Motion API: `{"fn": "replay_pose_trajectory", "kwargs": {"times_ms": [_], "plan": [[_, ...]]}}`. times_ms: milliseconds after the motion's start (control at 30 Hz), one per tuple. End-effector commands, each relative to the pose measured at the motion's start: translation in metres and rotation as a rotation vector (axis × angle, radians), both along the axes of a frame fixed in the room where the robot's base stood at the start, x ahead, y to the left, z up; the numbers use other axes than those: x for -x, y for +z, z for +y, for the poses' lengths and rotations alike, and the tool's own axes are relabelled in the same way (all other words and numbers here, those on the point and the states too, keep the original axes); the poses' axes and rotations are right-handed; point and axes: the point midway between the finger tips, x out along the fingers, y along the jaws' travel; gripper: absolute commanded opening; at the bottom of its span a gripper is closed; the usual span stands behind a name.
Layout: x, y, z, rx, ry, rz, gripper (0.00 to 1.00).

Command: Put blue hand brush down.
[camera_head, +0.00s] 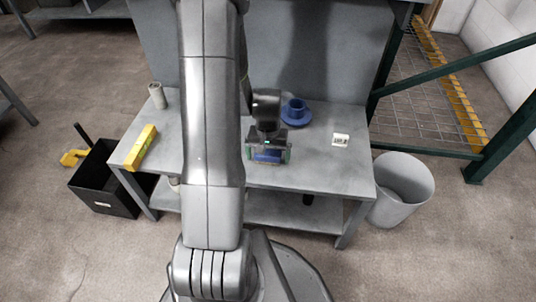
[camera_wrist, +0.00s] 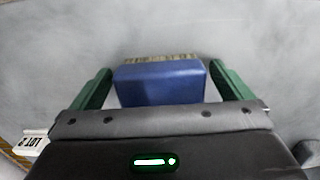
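The blue hand brush (camera_head: 267,156) is at my gripper over the front middle of the grey workbench (camera_head: 320,180). In the wrist view its blue block (camera_wrist: 160,84) lies between my two green fingers, with a strip of tan bristles along its far edge. I cannot tell whether the brush touches the benchtop. My arm hides part of the bench.
A blue cup on a saucer (camera_head: 295,112) stands behind my gripper. A white label block (camera_head: 341,140) lies to the right. A yellow box (camera_head: 141,147) and a grey cylinder (camera_head: 157,96) are on the left. A black bin (camera_head: 98,180) and grey bin (camera_head: 402,192) flank the bench.

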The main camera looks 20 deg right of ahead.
Motion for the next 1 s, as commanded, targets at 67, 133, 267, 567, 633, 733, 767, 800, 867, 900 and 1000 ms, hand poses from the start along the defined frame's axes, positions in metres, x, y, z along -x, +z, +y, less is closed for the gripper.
{"fn": "replay_pose_trajectory", "kwargs": {"times_ms": [67, 133, 267, 567, 633, 733, 767, 800, 867, 900, 1000], "plan": [[0.0, 0.0, 0.0, 0.0, 0.0, 0.0, 0.99], [0.0, 0.0, 0.0, 0.0, 0.0, 0.0, 0.99], [0.0, 0.002, 0.0, 0.0, 0.0, 0.0, 0.99], [-0.001, 0.05, 0.0, 0.003, 0.0, -0.004, 0.99], [-0.001, 0.066, -0.001, 0.003, 0.0, -0.004, 0.99], [-0.001, 0.087, -0.001, 0.002, 0.0, -0.003, 0.99], [-0.001, 0.093, -0.001, 0.002, 0.0, -0.003, 0.99], [-0.001, 0.099, 0.0, 0.002, 0.0, -0.003, 0.99], [-0.001, 0.108, 0.0, 0.002, 0.0, -0.003, 0.99], [-0.001, 0.112, 0.0, 0.001, 0.0, -0.002, 0.99], [0.0, 0.12, 0.0, 0.001, 0.0, -0.001, 0.99]]}}
